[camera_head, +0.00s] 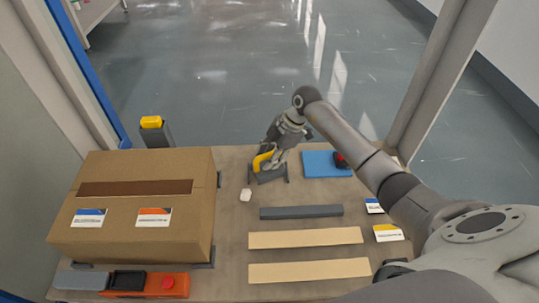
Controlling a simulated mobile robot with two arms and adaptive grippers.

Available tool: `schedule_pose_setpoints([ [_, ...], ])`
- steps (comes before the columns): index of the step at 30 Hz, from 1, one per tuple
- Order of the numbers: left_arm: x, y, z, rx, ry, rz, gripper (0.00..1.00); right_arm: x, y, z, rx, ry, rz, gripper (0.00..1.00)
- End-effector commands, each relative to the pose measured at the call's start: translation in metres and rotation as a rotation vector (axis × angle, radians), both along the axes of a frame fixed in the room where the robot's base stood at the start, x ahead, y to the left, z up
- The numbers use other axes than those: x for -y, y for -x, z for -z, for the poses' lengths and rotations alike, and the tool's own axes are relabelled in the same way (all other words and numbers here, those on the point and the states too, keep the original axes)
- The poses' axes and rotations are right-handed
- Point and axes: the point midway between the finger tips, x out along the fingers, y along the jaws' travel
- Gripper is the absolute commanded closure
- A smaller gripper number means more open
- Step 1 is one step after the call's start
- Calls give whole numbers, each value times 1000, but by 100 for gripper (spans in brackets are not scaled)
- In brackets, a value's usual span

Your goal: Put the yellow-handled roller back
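The yellow-handled roller (262,160) is at a dark grey stand (268,175) near the middle of the far table edge. Its curved yellow handle shows just left of my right gripper (274,158). My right gripper reaches in from the right and points down at the handle and stand. Its fingers overlap the roller, so I cannot tell whether they are closed on it or whether the roller rests fully in the stand. My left gripper is not in view.
A cardboard box (145,233) fills the table's left side. A yellow-topped grey post (153,131) stands behind it. A blue mat (320,164) with a red-and-black item (341,160) lies right of the stand. A grey bar (301,212) and tan strips (305,238) lie in front.

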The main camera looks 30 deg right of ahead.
Motion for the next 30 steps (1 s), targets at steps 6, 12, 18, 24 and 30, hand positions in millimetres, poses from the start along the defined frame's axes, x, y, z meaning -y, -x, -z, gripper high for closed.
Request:
schedule_pose_setpoints([
  [6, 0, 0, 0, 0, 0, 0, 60, 0, 0, -4, 1, -1, -1, 62],
  [12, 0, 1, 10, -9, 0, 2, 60, 6, 2, -28, 3, 1, -1, 62],
  [18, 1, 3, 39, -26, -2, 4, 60, 20, 8, -62, 4, 2, 0, 62],
  [24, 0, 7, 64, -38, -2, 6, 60, 34, 15, -97, 3, 1, 0, 62],
  [30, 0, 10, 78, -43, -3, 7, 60, 43, 19, -118, 2, 1, 1, 62],
])
